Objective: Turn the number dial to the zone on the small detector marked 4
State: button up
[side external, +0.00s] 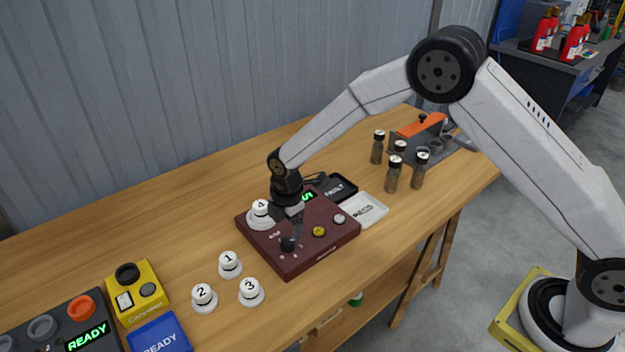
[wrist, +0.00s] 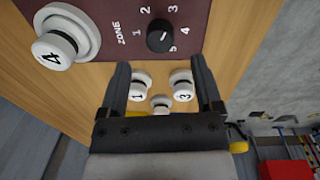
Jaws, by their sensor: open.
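The black number dial (wrist: 158,40) is on the dark red panel (wrist: 105,12), beside the word ZONE and ringed by numbers 1 to 5. It has a small white pointer mark, but I cannot tell which number it indicates. The dial also shows near the panel's front left in the side view (side external: 288,244). The small white detector marked 4 (side external: 260,208) sits on a white round base at the panel's left corner; it also shows in the wrist view (wrist: 54,52). My gripper (wrist: 160,63) is open and empty, just above the dial in the side view (side external: 294,228).
Detectors 1 (side external: 230,263), 2 (side external: 204,297) and 3 (side external: 251,291) stand on the table left of the panel. A yellow knob (side external: 319,231) and a pale button (side external: 339,219) are on the panel. My gripper partly hides a green display (side external: 307,195). Several jars stand behind right.

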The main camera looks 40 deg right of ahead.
aim_at(288, 240)
jog(key=shift+w+f, duration=0.1)
jog(key=shift+f, duration=2.55)
grip_shut()
